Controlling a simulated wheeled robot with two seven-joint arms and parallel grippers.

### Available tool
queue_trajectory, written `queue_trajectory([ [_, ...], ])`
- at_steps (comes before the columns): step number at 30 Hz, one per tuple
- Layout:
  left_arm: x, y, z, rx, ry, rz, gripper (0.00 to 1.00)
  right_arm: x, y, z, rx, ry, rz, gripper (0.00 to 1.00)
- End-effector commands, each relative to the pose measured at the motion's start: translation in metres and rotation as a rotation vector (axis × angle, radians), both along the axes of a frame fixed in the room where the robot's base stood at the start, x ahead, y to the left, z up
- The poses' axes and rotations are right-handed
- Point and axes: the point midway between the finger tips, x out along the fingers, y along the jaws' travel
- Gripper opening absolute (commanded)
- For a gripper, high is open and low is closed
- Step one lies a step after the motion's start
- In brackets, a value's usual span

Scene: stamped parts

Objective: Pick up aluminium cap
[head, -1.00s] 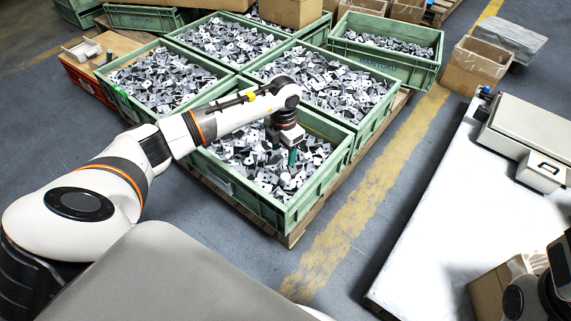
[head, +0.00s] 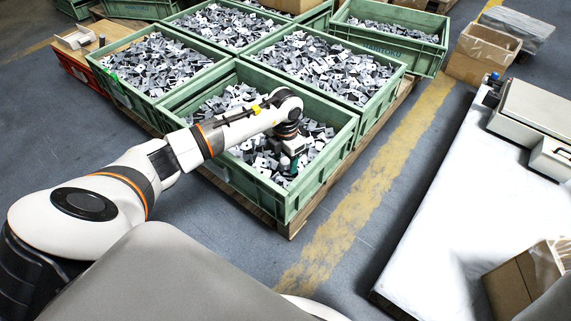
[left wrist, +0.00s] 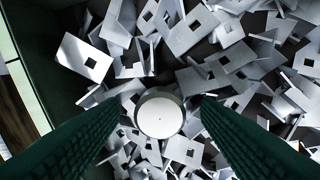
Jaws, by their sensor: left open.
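The aluminium cap (left wrist: 160,117) is a round, pale disc-topped piece lying among the stamped parts in the left wrist view. My left gripper (left wrist: 160,104) is open, with one dark green ribbed finger on each side of the cap and a gap showing on both sides. In the head view my left gripper (head: 290,163) points down into the nearest green crate (head: 236,184), low over the parts. I cannot make out the cap there. My right gripper is not in view.
Grey stamped plates with square holes (left wrist: 87,58) lie loosely all round the cap. The crate wall (left wrist: 22,75) runs close by on the left in the wrist view. More filled crates stand behind. A white table (head: 455,215) is at the right, beyond open floor.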

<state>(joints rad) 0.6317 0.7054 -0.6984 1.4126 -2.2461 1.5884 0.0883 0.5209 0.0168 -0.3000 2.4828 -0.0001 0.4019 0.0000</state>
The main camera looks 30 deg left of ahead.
Motion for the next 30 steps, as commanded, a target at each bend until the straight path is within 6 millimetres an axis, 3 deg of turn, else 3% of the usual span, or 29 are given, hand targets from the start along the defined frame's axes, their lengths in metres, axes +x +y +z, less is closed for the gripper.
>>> queue_trajectory([
  [5,0.000,0.000,0.001,0.000,0.000,0.000,0.57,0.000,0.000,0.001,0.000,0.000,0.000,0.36],
  [14,0.000,0.000,0.001,0.000,0.000,0.000,0.10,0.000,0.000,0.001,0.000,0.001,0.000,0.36],
  [24,0.000,0.000,0.002,0.000,0.000,0.000,0.10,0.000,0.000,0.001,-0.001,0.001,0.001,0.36],
  [30,0.001,0.001,0.020,0.002,-0.002,0.001,0.10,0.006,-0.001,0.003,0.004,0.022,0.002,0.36],
])
